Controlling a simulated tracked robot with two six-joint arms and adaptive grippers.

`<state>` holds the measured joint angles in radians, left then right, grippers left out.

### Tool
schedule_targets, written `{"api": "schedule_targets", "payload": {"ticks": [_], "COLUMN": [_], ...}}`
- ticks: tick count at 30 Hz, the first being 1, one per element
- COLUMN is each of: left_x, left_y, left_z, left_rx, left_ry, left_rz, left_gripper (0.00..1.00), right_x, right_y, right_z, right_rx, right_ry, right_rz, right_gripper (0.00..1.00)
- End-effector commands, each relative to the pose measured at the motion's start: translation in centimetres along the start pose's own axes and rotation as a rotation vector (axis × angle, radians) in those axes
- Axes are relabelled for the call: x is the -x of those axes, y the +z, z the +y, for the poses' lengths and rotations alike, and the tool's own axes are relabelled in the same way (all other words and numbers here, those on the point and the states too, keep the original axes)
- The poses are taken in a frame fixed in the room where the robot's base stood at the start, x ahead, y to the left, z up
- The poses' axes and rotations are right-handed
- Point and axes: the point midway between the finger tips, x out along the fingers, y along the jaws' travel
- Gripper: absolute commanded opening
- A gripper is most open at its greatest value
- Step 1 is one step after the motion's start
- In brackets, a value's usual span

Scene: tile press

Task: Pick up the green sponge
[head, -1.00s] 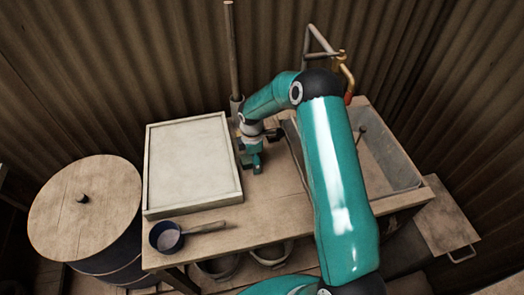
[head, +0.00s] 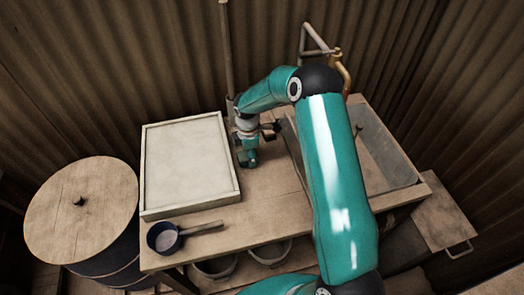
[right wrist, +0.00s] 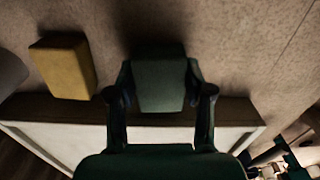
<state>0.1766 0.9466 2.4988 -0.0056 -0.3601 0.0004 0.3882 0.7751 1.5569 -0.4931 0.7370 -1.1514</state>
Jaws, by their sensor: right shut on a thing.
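The green sponge (right wrist: 160,85) is a dark green block between the two fingers of my right gripper in the right wrist view. The fingers touch its sides, and the gripper is shut on it. In the head view my right gripper (head: 249,160) points down at the wooden table (head: 265,215), just right of the white framed tray (head: 188,164). The sponge cannot be made out clearly there. I cannot tell whether it touches the table. My left gripper is not in view.
A yellow sponge (right wrist: 62,66) lies left of the green one in the wrist view. A dark blue dipper (head: 166,238) sits at the table's front left. A sink basin (head: 385,160) is at the right, and a lidded barrel (head: 82,210) stands left. The table's front middle is clear.

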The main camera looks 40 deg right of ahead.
Motion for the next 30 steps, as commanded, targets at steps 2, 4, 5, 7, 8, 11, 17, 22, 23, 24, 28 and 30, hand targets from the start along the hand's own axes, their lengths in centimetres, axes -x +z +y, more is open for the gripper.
{"api": "schedule_targets", "payload": {"ticks": [2,4,5,7,8,11,17,22,23,24,28,30], "left_x": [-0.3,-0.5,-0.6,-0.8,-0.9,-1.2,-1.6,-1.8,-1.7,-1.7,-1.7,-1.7], "left_y": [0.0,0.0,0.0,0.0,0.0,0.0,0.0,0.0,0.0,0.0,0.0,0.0], "left_z": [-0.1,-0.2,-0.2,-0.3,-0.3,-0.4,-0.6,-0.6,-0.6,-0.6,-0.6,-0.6], "left_rx": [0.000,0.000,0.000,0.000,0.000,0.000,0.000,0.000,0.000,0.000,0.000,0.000], "left_ry": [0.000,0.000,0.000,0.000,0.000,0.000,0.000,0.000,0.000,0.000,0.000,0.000], "left_rz": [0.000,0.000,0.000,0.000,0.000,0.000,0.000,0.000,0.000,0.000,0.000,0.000], "left_gripper": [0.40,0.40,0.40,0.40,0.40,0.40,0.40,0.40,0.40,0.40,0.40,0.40], "right_x": [1.1,2.3,2.9,4.3,5.1,7.6,12.8,16.1,16.5,17.0,18.1,18.4], "right_y": [0.0,0.0,0.0,-0.1,0.0,-0.1,-0.1,-0.1,-0.1,-0.1,-0.1,-0.1], "right_z": [0.1,0.2,0.2,0.1,0.2,0.2,0.2,0.1,0.1,0.1,0.1,0.1], "right_rx": [-0.001,0.001,0.002,0.001,0.000,0.002,0.002,0.003,0.003,0.002,0.002,0.003], "right_ry": [0.005,0.007,0.007,0.007,0.009,0.009,0.009,0.005,0.005,0.005,0.003,0.003], "right_rz": [0.001,0.001,0.000,0.002,0.001,0.002,0.003,0.002,0.002,0.002,0.002,0.002], "right_gripper": [0.27,0.27,0.27,0.27,0.27,0.27,0.27,0.27,0.27,0.27,0.27,0.27]}}
